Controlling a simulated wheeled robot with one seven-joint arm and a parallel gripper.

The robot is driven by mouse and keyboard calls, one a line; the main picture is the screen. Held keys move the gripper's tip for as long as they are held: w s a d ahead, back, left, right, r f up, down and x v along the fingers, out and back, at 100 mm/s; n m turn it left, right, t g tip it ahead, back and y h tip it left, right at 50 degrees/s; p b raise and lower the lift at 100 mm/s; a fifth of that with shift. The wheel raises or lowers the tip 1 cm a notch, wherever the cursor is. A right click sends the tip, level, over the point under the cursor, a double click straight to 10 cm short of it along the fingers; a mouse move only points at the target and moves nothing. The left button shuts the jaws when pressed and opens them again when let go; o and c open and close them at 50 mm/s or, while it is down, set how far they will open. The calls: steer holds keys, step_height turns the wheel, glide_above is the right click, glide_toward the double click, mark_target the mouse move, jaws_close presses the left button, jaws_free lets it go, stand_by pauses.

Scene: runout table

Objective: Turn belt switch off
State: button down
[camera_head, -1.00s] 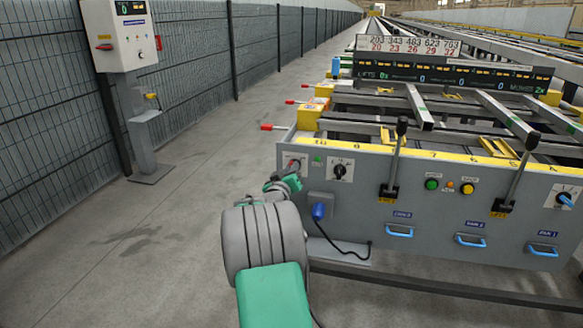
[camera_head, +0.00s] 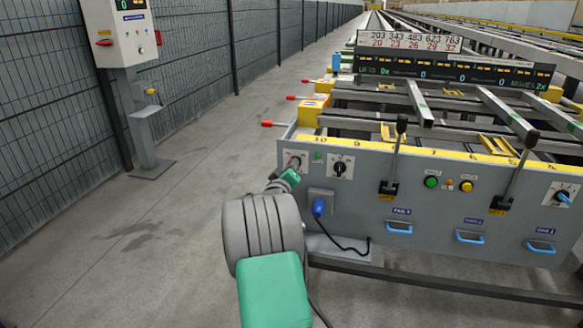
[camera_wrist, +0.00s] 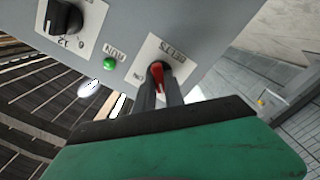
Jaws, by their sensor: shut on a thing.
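The belt switch is a red knob (camera_wrist: 157,74) on a white plate (camera_wrist: 172,52) lettered "BELTS", at the left end of the grey control panel (camera_head: 350,215). My gripper (camera_wrist: 160,88) reaches the panel, and its two dark fingers are shut on the red knob, one on each side. The knob's tip points up in the wrist view, a little towards the plate's top. In the head view my gripper (camera_head: 294,168) covers part of the switch plate. A green RUN lamp (camera_wrist: 110,65) sits beside the plate and also shows in the head view (camera_head: 318,157).
A black rotary knob (camera_head: 340,168) sits just right of the switch. A blue plug (camera_head: 319,207) with a black cable is below it. Two black-handled levers, buttons and blue handles fill the panel's right. Red-tipped rods jut out left.

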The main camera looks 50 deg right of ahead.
steer(key=c, duration=1.4)
jaws_free()
steer(key=shift+c, duration=0.2)
steer(key=p+v, duration=0.1)
steer(key=v, duration=0.6)
steer(key=shift+s+a, duration=0.2)
steer(key=shift+a, duration=0.2)
